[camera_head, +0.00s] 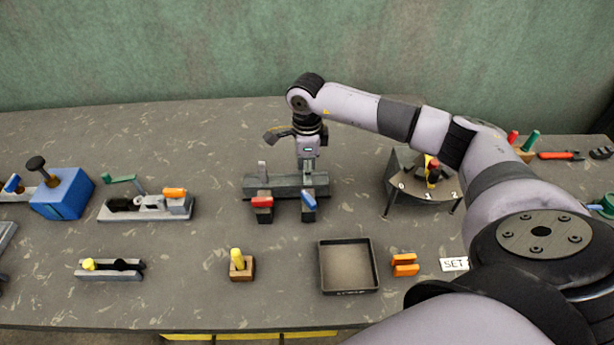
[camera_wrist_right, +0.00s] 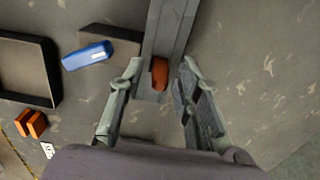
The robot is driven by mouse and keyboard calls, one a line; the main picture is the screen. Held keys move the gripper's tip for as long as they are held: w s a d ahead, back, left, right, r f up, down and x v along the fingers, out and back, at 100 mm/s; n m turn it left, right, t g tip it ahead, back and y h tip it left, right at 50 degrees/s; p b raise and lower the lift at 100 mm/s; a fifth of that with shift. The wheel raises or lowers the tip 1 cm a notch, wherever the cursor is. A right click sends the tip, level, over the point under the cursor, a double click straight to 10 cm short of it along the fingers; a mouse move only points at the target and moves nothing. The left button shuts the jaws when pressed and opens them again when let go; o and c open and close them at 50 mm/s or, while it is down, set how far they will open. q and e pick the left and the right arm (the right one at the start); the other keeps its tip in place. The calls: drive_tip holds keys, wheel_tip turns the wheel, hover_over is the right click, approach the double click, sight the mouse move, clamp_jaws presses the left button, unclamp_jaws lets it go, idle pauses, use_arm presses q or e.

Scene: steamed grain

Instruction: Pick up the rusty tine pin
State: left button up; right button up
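The rusty tine pin (camera_wrist_right: 159,74) shows in the right wrist view as a short rust-brown piece at the near end of a grey bar (camera_wrist_right: 167,28). My right gripper (camera_wrist_right: 163,72) is open, with one finger on each side of the pin and gaps visible between. I cannot tell how far the fingertips are above it. In the head view my right gripper (camera_head: 308,163) points down over the right part of a grey block (camera_head: 287,187) with red and blue tabs in front. The pin is not clearly visible there. My left gripper is not in view.
A blue tab (camera_wrist_right: 88,55) is beside the bar. An empty dark tray (camera_head: 348,266) and orange blocks (camera_head: 404,265) lie in front. A grey stand (camera_head: 424,190) is to the right. A yellow peg in a wooden block (camera_head: 241,266) stands at front left. Bare table lies behind.

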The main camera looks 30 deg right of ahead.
clamp_jaws()
idle(0.4)
drive_tip(key=shift+r, duration=0.2)
wheel_tip(320, 180, up, 20)
drive_tip(key=b, duration=0.3)
drive_tip(key=shift+f, duration=0.1)
